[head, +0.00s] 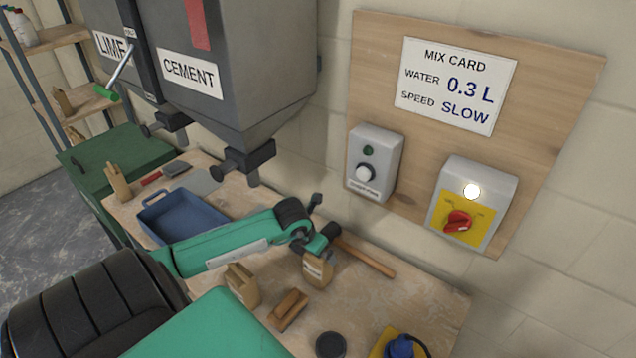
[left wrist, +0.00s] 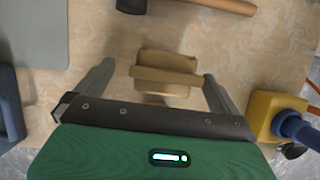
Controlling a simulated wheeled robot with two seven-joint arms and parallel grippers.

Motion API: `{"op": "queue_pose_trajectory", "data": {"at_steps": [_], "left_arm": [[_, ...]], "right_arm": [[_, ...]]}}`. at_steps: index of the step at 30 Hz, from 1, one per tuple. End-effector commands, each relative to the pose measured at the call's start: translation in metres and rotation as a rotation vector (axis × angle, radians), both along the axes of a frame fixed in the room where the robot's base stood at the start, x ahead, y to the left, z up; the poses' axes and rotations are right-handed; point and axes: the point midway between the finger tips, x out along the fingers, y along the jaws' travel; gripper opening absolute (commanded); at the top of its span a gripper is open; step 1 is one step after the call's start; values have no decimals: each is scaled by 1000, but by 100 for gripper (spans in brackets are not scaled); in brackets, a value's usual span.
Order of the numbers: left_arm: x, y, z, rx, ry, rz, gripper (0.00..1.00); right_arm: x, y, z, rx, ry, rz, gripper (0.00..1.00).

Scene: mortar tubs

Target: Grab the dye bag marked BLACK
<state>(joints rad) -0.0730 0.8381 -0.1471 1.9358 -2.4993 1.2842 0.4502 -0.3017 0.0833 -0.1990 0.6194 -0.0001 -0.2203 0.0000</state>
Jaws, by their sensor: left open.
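A small brown paper bag (head: 318,270) with a pale label stands on the wooden bench in the head view; the label is too small to read. My left gripper (head: 318,246) is just above it, partly covering its top. In the left wrist view a brown bag (left wrist: 165,68) lies between the two fingers of the open left gripper (left wrist: 160,74), with space on both sides. A second brown bag (head: 242,286) stands to the left, by my forearm; no marking on it is readable. My right gripper is not in view.
A wooden handle (head: 366,258) lies behind the bag. A wooden block-like tool (head: 289,310), a dark round lid (head: 331,345) and a yellow item with a blue plug (head: 401,346) are in front. A blue tray (head: 183,216) is at left. Hoppers hang above the bench.

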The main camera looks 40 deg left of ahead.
Motion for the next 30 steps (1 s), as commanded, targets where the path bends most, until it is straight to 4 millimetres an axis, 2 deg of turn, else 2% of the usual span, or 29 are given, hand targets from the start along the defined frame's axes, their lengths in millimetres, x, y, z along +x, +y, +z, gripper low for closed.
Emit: {"op": "queue_pose_trajectory", "data": {"at_steps": [4, 8, 13, 23, 30], "left_arm": [[3, -3, -8, -3, 2, 1, 100], [8, -7, -24, -4, 2, 3, 100], [15, -6, -44, -1, 2, 2, 100], [17, -6, -50, 0, 0, -1, 100], [16, -5, -50, 0, 0, 0, 53]], "right_arm": [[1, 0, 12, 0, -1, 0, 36], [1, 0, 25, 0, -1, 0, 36], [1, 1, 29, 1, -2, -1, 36], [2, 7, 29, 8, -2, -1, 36], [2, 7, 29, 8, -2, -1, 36]]}}
